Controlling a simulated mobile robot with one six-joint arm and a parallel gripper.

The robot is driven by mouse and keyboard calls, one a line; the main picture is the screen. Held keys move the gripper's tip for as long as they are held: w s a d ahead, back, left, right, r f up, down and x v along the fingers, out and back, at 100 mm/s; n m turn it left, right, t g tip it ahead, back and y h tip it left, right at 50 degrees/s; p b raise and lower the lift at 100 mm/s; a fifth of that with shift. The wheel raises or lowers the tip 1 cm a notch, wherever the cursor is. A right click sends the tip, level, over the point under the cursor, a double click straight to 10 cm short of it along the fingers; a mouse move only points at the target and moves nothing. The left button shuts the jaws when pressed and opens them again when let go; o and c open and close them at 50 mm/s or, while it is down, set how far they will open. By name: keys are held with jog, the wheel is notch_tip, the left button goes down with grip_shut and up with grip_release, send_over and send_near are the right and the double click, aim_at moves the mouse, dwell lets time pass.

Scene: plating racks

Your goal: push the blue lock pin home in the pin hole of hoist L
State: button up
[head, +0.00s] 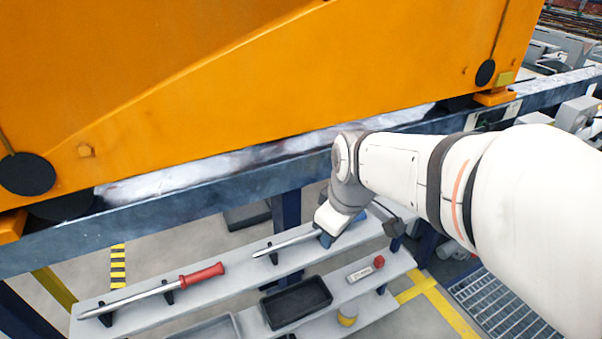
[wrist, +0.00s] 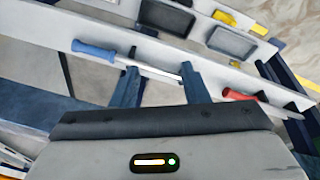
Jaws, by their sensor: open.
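A blue-handled rod, which looks like the blue lock pin, lies on a grey shelf; its blue handle (wrist: 95,51) and silver shaft show in the wrist view. In the head view its shaft (head: 285,243) rests on a black holder, with the handle end partly hidden by my gripper. My gripper (head: 328,232) is low over the shelf. In the wrist view my gripper (wrist: 160,72) has its two dark blue fingers apart, with the shaft passing by the fingertips; I cannot tell whether it lies between them. I cannot make out a pin hole.
A red-handled rod (head: 202,274) lies on black holders further left on the shelf. A black tray (head: 297,318) and a red-ended block (head: 364,270) are nearby. A steel beam (head: 200,187) under a large orange body (head: 230,90) runs above the shelf.

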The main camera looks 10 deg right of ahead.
aim_at(313, 234)
jog(key=w+f+n+b, duration=0.2)
jog(key=w+f+n, duration=0.2)
jog(key=f, duration=0.1)
jog(key=w+f+n+b, duration=0.1)
jog(key=w+f+n, duration=0.4)
jog(key=w+f+n+b, duration=0.2)
jog(key=w+f+n, duration=0.2)
jog(key=w+f, duration=0.1)
jog(key=shift+a+f+t+y+b, duration=0.15)
jog(key=shift+a+t+y+b, duration=0.15)
jog(key=shift+a+y+b, duration=0.1)
jog(key=shift+c, duration=0.2)
grip_shut()
